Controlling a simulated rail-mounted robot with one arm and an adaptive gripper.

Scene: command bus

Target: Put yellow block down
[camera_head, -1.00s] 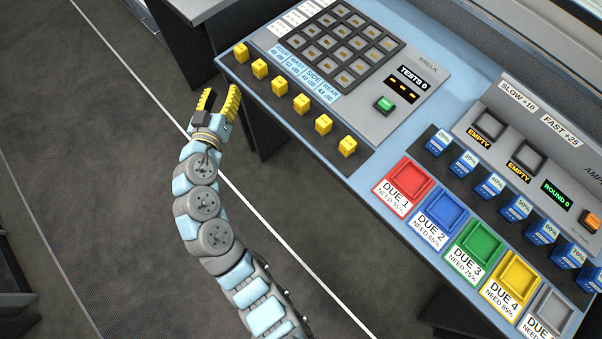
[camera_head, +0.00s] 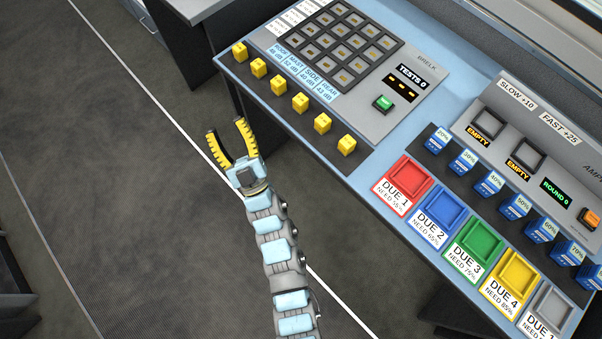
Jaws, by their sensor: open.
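Several small yellow blocks stand in a row along the front-left edge of the desk, from the far yellow block (camera_head: 240,52) to the near yellow block (camera_head: 346,145). The grey panel (camera_head: 420,75) behind them has a dark grid (camera_head: 345,45) of square slots. My gripper (camera_head: 230,145) is open and empty. It is left of the desk edge, apart from the blocks, and appears over the floor. Its black and yellow fingers are spread and point up in the picture.
Coloured trays, from the red tray (camera_head: 408,175) to the grey tray (camera_head: 552,308), line the desk's right front. Blue blocks (camera_head: 463,161) stand behind them. A green button (camera_head: 383,103) sits on the panel. The dark floor (camera_head: 110,180) at left is clear.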

